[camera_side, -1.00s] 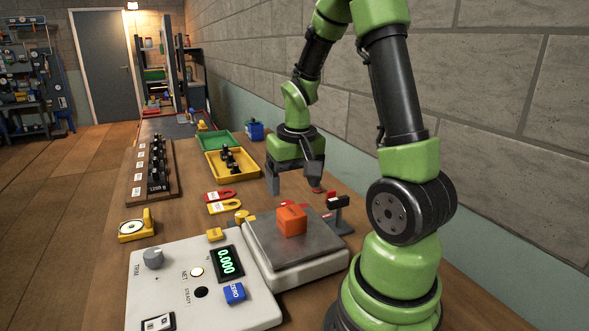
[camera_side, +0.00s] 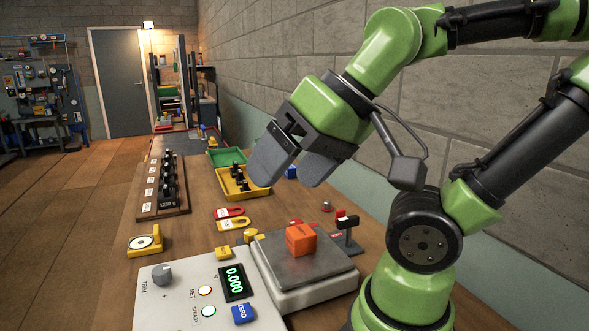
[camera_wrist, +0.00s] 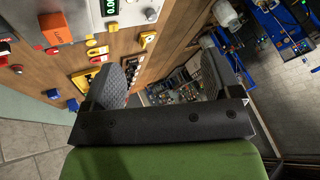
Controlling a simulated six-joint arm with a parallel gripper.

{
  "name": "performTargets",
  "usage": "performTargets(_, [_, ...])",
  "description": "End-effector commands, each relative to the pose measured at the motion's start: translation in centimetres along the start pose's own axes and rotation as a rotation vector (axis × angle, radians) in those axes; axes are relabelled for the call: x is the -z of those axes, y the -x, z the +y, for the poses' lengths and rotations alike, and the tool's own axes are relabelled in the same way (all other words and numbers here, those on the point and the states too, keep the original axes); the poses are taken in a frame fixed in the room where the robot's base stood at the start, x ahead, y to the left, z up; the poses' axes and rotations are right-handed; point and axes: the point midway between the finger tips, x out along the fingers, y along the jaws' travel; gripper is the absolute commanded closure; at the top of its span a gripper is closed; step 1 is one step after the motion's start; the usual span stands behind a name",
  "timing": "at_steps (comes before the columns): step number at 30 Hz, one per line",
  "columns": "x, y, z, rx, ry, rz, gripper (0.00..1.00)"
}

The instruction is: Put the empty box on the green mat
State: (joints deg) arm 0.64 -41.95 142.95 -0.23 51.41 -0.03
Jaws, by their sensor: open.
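An orange box (camera_side: 300,239) sits on the grey metal pan (camera_side: 284,266) of a scale; whether it is empty I cannot tell. It also shows at the upper left in the wrist view (camera_wrist: 55,28). A green tray-like piece (camera_side: 222,157) lies at the back behind a yellow tray; I cannot tell that it is a mat, and no other green mat is plain. My gripper (camera_side: 281,176) is open and empty, high above the bench and well clear of the box. Its two grey fingers stand apart in the wrist view (camera_wrist: 164,85).
The scale's console has a display (camera_side: 235,283) reading 0.000 and a blue ZERO button (camera_side: 243,314). The yellow tray (camera_side: 239,183) holds black weights. A wooden rack (camera_side: 164,207) of weights is at left. Red and yellow tags (camera_side: 231,218) lie behind the scale.

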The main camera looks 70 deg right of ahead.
Motion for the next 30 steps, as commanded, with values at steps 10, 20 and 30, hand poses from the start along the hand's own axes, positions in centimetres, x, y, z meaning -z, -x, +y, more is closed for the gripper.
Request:
performTargets(10, [-0.3, 0.2, -0.2, 0.014, 0.006, 0.004, 0.17])
performTargets(20, [1.9, -1.3, 1.4, -0.096, -0.263, -0.034, 0.17])
performTargets(30, [6.8, -7.1, 11.8, -0.503, -1.302, -0.043, 0.17])
